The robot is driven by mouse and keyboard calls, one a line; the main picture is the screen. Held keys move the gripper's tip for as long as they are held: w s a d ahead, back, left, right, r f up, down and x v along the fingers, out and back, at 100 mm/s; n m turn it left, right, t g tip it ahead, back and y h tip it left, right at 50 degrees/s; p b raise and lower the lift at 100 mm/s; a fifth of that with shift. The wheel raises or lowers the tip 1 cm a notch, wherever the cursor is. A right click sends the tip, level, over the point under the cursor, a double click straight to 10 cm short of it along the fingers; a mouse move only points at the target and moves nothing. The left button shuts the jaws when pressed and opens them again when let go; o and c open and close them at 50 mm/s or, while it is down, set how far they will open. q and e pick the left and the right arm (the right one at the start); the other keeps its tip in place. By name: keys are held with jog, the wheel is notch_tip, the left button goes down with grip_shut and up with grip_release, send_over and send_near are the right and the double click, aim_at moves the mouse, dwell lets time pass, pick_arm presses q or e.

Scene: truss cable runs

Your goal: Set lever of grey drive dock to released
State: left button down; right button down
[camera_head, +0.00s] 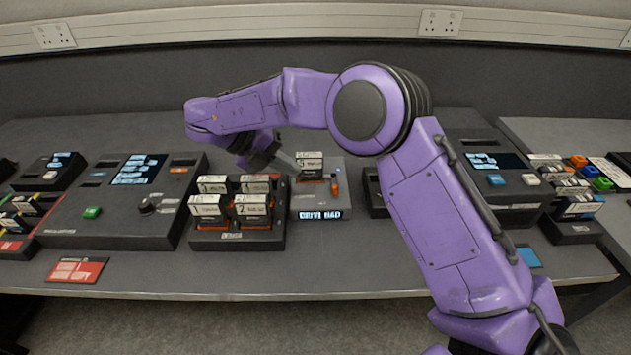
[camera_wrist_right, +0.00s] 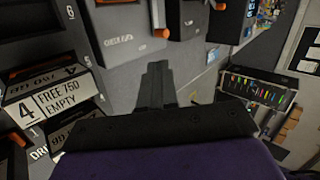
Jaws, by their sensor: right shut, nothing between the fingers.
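The grey drive dock (camera_head: 313,200) stands mid-table with a lit sign on its front and a labelled drive (camera_head: 310,165) in its top. A small orange lever (camera_head: 335,187) is at its right side; its exact setting is too small to tell. My right gripper (camera_head: 268,158) reaches in from the right, behind and left of the dock, apart from the lever. In the wrist view the right gripper (camera_wrist_right: 158,80) is shut and empty, near a grey housing (camera_wrist_right: 118,42) with an orange-tipped part (camera_wrist_right: 162,33). I cannot tell whether that part is the dock's lever. My left gripper is out of view.
A black rack (camera_head: 240,241) with several labelled drives stands just left of the dock. A wide console (camera_head: 105,215) with a screen, green button and knob is farther left. Another console (camera_head: 495,190) is at right.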

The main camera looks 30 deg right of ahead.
aim_at(332, 192)
jog(key=shift+w+d+f, duration=0.15)
jog(key=shift+d+f, duration=0.6)
jog(key=shift+f, duration=0.3)
jog(key=x, duration=0.7)
jog(key=shift+p, duration=0.4)
jog(key=shift+d+f, duration=0.25)
jog(key=shift+d, duration=0.05)
jog(key=shift+s, duration=0.2)
jog(key=shift+a, duration=0.1)
